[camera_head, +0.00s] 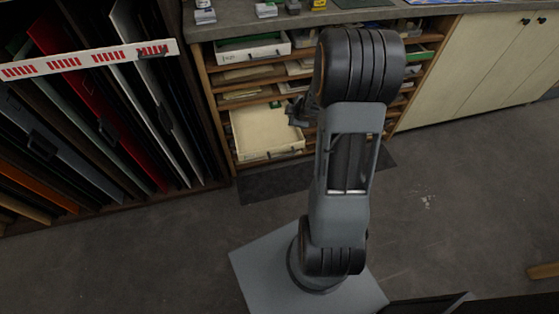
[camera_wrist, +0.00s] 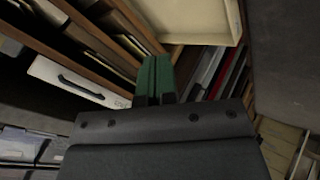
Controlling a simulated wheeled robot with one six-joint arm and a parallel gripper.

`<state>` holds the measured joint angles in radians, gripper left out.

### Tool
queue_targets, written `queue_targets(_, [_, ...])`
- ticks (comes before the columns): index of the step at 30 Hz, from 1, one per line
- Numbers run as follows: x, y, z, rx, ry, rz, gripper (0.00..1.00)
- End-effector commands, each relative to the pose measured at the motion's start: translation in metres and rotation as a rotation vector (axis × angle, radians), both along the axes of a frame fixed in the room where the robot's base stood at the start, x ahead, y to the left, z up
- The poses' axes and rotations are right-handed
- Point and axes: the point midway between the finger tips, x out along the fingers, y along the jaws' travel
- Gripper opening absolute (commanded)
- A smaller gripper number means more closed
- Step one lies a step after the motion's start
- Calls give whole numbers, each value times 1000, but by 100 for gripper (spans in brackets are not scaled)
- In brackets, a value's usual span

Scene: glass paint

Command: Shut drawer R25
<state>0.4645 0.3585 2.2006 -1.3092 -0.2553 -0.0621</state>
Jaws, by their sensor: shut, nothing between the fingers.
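A wooden drawer cabinet (camera_head: 222,115) stands under the counter. A shallower white drawer (camera_head: 250,48) near the top is also out. No label is readable, so I cannot tell which is R25. My gripper (camera_head: 298,110) is at the right side of the low drawer, partly hidden by my arm. In the wrist view its green fingers (camera_wrist: 156,72) are together and empty. A cream open drawer (camera_wrist: 200,18) and a white drawer front (camera_wrist: 75,82) with a dark handle lie beyond them.
A rack of upright coloured sheets (camera_head: 100,110) with a red-and-white strip (camera_head: 90,58) stands left of the cabinet. Cream cupboards (camera_head: 470,72) stand at right. A dark mat (camera_head: 275,186) lies before the drawers. The floor (camera_head: 460,200) at right is mostly clear.

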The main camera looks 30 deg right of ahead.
Motion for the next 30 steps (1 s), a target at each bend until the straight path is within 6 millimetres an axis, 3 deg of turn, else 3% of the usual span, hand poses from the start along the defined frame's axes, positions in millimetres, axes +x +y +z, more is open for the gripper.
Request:
queue_targets(1, [-3, -1, -42, 24, 21, 62, 0])
queue_targets(6, [-15, 6, -105, 103, 59, 242, 0])
queue_targets(13, [-20, 15, -142, 155, 76, 333, 0])
queue_targets(24, [10, 32, -188, 155, 77, 338, 0])
queue_targets(30, [22, 38, -204, 154, 76, 336, 0])
